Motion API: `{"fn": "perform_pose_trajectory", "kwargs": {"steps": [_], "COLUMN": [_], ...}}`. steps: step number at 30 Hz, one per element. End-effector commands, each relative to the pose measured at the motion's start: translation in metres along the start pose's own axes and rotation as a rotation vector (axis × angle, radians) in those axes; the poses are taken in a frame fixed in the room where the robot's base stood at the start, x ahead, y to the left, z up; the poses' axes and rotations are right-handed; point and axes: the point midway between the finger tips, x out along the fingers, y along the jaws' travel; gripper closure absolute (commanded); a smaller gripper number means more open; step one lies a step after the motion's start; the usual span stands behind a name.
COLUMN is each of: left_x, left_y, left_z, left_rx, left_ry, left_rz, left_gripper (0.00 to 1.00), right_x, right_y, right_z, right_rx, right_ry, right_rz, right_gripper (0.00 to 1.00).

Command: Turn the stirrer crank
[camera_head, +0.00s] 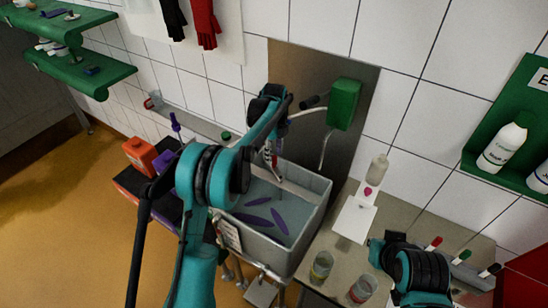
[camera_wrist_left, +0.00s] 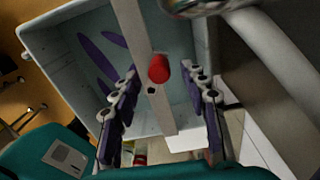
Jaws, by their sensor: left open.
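A red knob (camera_wrist_left: 160,68) stands on a pale flat bar (camera_wrist_left: 135,35) over the tub in the left wrist view; it looks like the stirrer crank's handle. My left gripper (camera_wrist_left: 165,112) is open, its two purple-padded fingers on either side of the bar. The knob lies beyond the fingertips' gap, and I see no contact. In the head view my left gripper (camera_head: 271,158) points down over the grey tub (camera_head: 312,225), and my arm hides most of the crank. Purple paddles (camera_head: 258,219) lie in the tub's pale liquid.
A green wall box (camera_head: 344,104) with a black handle and pale hoses is just behind my left gripper. A bench with two beakers (camera_head: 321,267) and a bottle (camera_head: 377,169) stands right of the tub. An orange container (camera_head: 139,153) is at left. Open floor lies far left.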

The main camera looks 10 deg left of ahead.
Motion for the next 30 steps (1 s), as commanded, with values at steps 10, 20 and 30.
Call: {"fn": "perform_pose_trajectory", "kwargs": {"steps": [10, 20, 30], "left_x": [-0.074, -0.095, -0.090], "left_y": [0.000, 0.000, 0.005], "left_z": [0.000, 0.000, 0.004], "left_rx": [0.000, 0.000, -0.065], "left_ry": [0.000, 0.000, 0.018], "left_rz": [0.000, 0.000, -0.036], "left_gripper": [0.55, 0.55, 1.00], "right_x": [0.000, 0.000, 0.002], "right_y": [0.000, 0.000, 0.000], "right_z": [0.000, 0.000, 0.001], "right_rx": [0.000, 0.000, 0.000], "right_ry": [0.000, 0.000, 0.000], "right_rz": [0.000, 0.000, 0.000], "right_gripper": [1.00, 1.00, 1.00]}}
